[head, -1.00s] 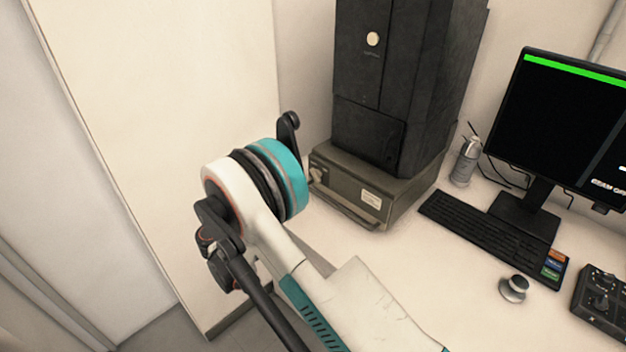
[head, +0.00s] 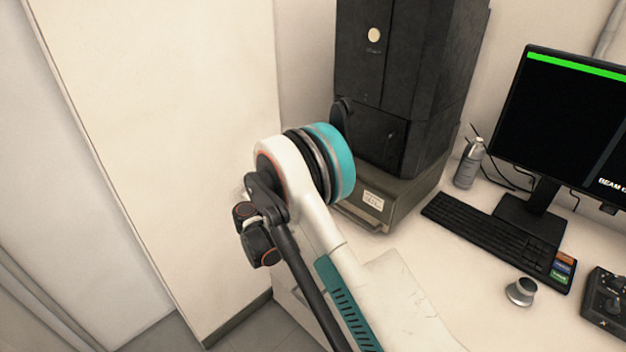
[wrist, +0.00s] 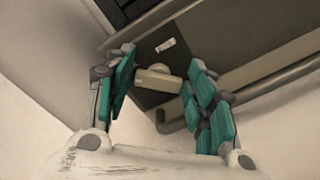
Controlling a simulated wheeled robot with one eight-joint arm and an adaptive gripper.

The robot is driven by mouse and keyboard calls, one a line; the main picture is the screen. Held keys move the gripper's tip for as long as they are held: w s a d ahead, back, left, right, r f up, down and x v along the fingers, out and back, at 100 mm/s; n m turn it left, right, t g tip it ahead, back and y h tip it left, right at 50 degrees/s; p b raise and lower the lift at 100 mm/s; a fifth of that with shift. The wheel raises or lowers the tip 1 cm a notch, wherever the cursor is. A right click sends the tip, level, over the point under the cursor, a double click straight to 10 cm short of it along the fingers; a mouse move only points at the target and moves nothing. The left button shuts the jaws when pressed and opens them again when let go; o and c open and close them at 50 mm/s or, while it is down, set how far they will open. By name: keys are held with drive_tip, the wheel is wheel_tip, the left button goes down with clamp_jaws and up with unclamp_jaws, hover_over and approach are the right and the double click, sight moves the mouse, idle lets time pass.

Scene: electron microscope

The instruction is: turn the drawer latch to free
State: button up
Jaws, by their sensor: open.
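The drawer latch (wrist: 157,77), a pale bar on a round base, shows in the wrist view on the dark drawer front (wrist: 150,55). Its bar lies nearly level in that picture, tilted slightly down to the right. My gripper (wrist: 158,64) is open, with one teal-padded finger on each side of the latch. The bar's right end appears close to the right finger; I cannot tell whether they touch. In the head view my arm hides the latch and my gripper. Part of the grey drawer unit (head: 408,201) shows there, under the black microscope cabinet.
A long drawer handle (wrist: 270,82) runs right of the fingers in the wrist view. In the head view a spray bottle (head: 467,164), keyboard (head: 490,236), monitor (head: 560,125) and knob (head: 521,291) stand on the desk to the right. A pale wall panel is at left.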

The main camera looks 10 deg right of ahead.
drive_tip(key=c, duration=0.8)
drive_tip(key=m, duration=0.4)
drive_tip(key=shift+f+m, duration=0.1)
drive_tip(key=shift+m, duration=0.3)
drive_tip(key=m, duration=0.4)
drive_tip(key=shift+s+f+m, duration=0.1)
drive_tip(key=shift+f+m, duration=0.05)
drive_tip(key=shift+m, duration=0.15)
drive_tip(key=m, duration=0.4)
drive_tip(key=shift+f, duration=0.15)
drive_tip(key=shift+f+m, duration=0.1)
drive_tip(key=shift+m, duration=2.1)
